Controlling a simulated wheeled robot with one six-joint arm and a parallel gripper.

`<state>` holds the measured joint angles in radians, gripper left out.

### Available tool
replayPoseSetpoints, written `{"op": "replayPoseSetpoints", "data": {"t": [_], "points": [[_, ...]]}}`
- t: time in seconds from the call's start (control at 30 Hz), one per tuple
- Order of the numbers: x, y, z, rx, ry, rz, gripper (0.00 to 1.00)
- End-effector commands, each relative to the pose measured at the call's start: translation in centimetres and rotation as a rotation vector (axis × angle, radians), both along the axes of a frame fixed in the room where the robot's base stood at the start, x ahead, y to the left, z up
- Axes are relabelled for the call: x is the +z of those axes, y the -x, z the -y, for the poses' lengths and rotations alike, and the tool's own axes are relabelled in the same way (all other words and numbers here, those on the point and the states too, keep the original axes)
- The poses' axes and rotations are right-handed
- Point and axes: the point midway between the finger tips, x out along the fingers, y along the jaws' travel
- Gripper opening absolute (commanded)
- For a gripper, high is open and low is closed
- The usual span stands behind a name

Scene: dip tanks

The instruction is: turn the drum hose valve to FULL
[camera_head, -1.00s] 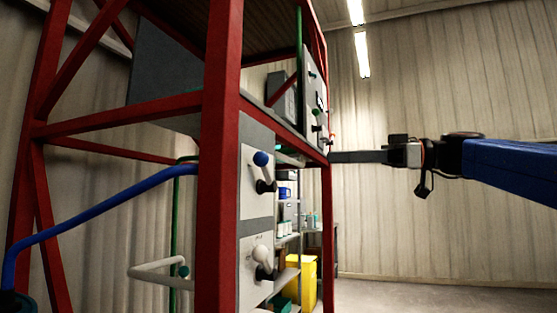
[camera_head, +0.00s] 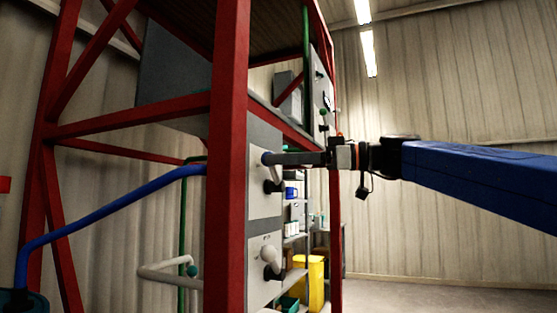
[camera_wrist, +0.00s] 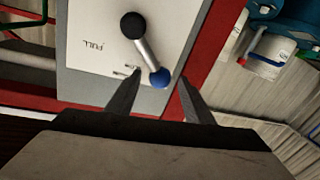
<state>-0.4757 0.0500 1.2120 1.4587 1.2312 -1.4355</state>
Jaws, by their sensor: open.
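A valve lever with a blue ball knob (camera_wrist: 160,78), a pale handle (camera_wrist: 146,53) and a black hub (camera_wrist: 133,25) is on a light grey panel (camera_wrist: 88,22). The panel carries an upside-down FULL label (camera_wrist: 90,44) to the left of the hub in the wrist view, and a second small label that I cannot read. The knob end points away from FULL, toward my gripper (camera_wrist: 162,84). My gripper is open, with one finger on each side of the knob; contact is not clear. In the head view my gripper (camera_head: 275,158) reaches the upper panel (camera_head: 263,140).
A second lever with a white knob (camera_head: 268,253) is on the panel below. A red frame post (camera_head: 228,150) stands left of the panels. A blue pipe (camera_head: 110,207) runs left of it. Shelves and a yellow bin (camera_head: 316,283) stand behind. Floor on the right is clear.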

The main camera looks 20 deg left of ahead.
Motion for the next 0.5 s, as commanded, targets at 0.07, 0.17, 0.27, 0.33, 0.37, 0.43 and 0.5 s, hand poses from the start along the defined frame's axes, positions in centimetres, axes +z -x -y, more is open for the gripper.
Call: {"op": "replayPoseSetpoints", "data": {"t": [0.07, 0.17, 0.27, 0.33, 0.37, 0.43, 0.5], "points": [[0.0, 0.1, -0.66, 0.001, 0.0, 0.0, 0.47], [-0.01, 0.11, -1.04, 0.0, 0.0, 0.001, 0.47], [-0.01, 0.13, -1.17, -0.001, 0.0, 0.001, 0.47], [-0.01, 0.12, -1.17, -0.001, 0.0, 0.001, 0.47], [-0.01, 0.12, -1.16, -0.001, 0.0, 0.001, 0.47], [-0.01, 0.12, -1.16, -0.001, 0.0, 0.001, 0.47], [-0.01, 0.13, -1.15, -0.001, 0.0, 0.001, 0.38]]}}
